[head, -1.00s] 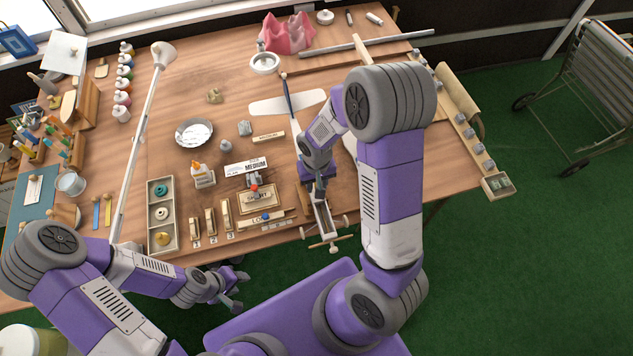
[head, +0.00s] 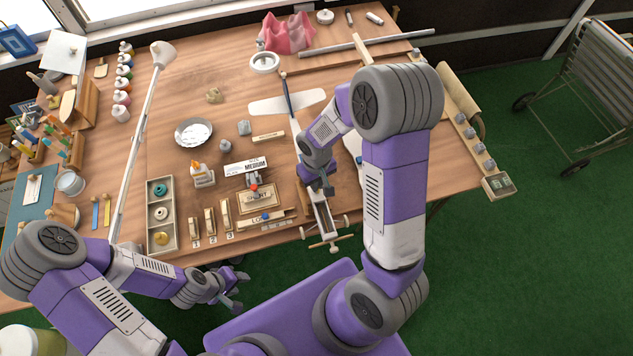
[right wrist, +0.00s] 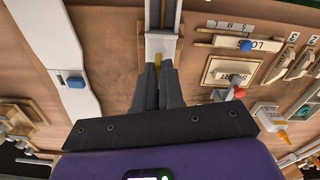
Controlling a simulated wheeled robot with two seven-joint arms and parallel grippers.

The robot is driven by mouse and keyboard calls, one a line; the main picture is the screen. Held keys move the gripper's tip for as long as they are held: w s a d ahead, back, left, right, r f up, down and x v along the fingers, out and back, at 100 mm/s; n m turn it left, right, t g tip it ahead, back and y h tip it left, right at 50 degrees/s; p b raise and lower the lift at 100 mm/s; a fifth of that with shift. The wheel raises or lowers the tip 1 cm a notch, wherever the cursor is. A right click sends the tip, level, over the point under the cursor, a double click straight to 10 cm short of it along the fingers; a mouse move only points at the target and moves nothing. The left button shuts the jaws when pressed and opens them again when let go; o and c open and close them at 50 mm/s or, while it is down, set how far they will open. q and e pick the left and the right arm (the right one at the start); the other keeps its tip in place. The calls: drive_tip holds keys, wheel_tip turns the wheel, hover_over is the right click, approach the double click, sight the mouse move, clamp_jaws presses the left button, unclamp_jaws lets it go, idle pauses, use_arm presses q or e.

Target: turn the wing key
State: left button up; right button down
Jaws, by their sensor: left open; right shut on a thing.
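A model plane lies near the front right of the bench, with a pale wing (head: 287,102) and a narrow fuselage frame (head: 324,218). My right gripper (head: 320,190) points down over the fuselage. In the right wrist view its dark fingers (right wrist: 158,78) are closed together at a white block (right wrist: 161,45) on the fuselage. A small brass-coloured piece (right wrist: 159,60), apparently the wing key, shows between the fingertips; most of it is hidden. My left gripper (head: 240,290) is open and empty, in front of the bench edge, away from the plane.
A labelled board with a red knob (head: 254,187) and a slider with a blue knob (head: 265,217) stand left of the fuselage. A glue bottle (head: 202,175), metal dish (head: 194,133) and parts tray (head: 152,240) lie further left. A long lamp arm (head: 137,140) crosses the bench.

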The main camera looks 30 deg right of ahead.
drive_tip(key=n, duration=0.3)
drive_tip(key=shift+n, duration=0.3)
drive_tip(key=n, duration=0.3)
drive_tip(key=shift+n, duration=0.3)
drive_tip(key=n, duration=0.3)
drive_tip(key=shift+n, duration=0.4)
drive_tip(key=shift+n+p, duration=0.6)
drive_tip(key=shift+n, duration=1.4)
drive_tip(key=c, duration=1.2)
unclamp_jaws()
drive_tip(key=shift+c, duration=0.2)
drive_tip(key=shift+r, duration=0.1)
